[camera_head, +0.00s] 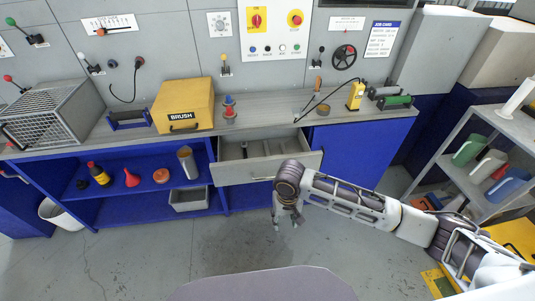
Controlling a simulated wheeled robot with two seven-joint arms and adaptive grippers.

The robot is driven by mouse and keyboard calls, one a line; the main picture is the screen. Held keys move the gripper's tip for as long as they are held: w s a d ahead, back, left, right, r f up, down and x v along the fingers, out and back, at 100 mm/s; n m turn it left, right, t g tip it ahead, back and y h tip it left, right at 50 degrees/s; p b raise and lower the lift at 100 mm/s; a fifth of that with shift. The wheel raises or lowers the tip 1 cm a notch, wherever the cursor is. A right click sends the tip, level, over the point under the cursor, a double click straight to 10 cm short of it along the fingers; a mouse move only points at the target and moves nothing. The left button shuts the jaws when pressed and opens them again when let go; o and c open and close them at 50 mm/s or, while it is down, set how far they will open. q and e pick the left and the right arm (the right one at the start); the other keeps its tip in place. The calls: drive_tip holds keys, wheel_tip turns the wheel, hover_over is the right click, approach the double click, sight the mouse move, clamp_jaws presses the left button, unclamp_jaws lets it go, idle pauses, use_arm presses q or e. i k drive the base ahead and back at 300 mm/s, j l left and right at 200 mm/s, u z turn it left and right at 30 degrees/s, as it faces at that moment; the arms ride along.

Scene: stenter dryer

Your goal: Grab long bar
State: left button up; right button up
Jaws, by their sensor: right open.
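My right gripper (288,220) hangs below its wrist, pointing down, in front of the open drawer (232,176). Its fingers are apart, with nothing seen between them. It is over the floor, on the near side of the drawer front. A small dark item (244,150) lies inside the drawer, too small to tell what it is. I cannot pick out a long bar for certain; my wrist hides part of the drawer front and its inside. My left gripper is not in view.
The grey worktop (270,108) carries a yellow BRUSH box (183,104), a wire cage (52,108) and a yellow device (355,96). The blue shelf below holds bottles and a grey bin (189,200). A rack (480,190) stands at right. Floor at left front is clear.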

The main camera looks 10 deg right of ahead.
sight(268, 153)
drive_tip(key=i, duration=1.5)
